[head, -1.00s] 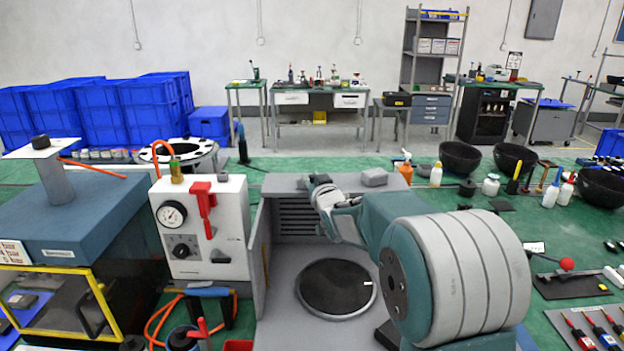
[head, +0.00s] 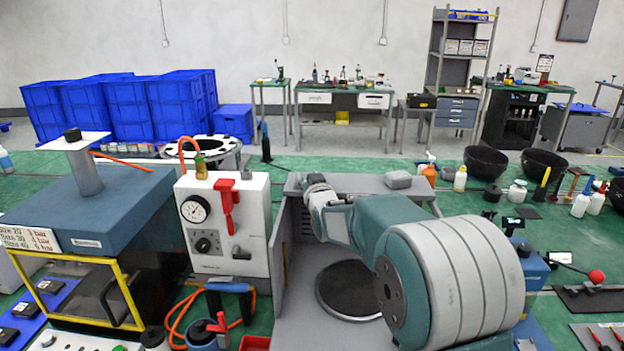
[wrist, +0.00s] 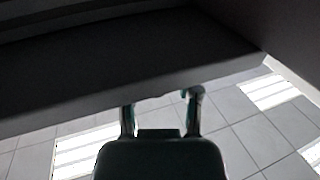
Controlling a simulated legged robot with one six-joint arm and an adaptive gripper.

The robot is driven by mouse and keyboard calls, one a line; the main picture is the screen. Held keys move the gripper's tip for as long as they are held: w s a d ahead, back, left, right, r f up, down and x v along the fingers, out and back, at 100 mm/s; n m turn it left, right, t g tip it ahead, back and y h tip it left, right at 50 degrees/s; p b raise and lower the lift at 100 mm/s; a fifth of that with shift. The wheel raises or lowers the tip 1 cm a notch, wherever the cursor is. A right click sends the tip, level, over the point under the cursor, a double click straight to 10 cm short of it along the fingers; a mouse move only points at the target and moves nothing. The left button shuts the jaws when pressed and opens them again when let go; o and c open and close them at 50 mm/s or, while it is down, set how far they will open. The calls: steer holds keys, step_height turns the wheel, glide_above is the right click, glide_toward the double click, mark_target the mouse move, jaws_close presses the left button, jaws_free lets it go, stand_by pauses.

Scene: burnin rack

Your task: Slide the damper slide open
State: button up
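I cannot clearly pick out the damper slide in either view. A grey open-fronted booth (head: 298,300) with a dark round plate (head: 350,290) on its floor stands in the middle of the head view. My arm reaches over it, and its far end is at the booth's back wall; the fingers are hidden there. In the wrist view my gripper (wrist: 162,103) has its two fingers apart, their tips against or just under the edge of a dark grey slab (wrist: 130,65). I see nothing held between them, but the view is dim.
A white box (head: 252,225) with a gauge, a black knob and a red lever stands left of the booth. A blue-topped cabinet (head: 125,205) is further left. Black bowls (head: 485,162) and bottles stand at the right. Pale tiled floor (wrist: 255,135) shows below the slab.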

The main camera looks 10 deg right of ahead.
steer(key=shift+a, duration=0.25)
steer(key=shift+s+d, duration=0.15)
steer(key=s+d, duration=0.1)
steer(key=s, duration=1)
steer(key=shift+s, duration=0.25)
steer(key=shift+f, duration=0.1)
steer(key=s+d+f+g, duration=0.1)
steer(key=s+g, duration=0.3)
steer(key=s, duration=0.7)
steer(key=s+d+f+m+g+h, duration=0.1)
steer(key=s+d+f+g, duration=0.1)
steer(key=s, duration=0.9)
steer(key=s+d+f+g+h, duration=0.1)
steer(key=s+g, duration=0.5)
steer(key=s, duration=0.6)
step_height(320, 180, down, 2)
steer(key=shift+d, duration=0.7)
steer(key=shift+w, duration=0.1)
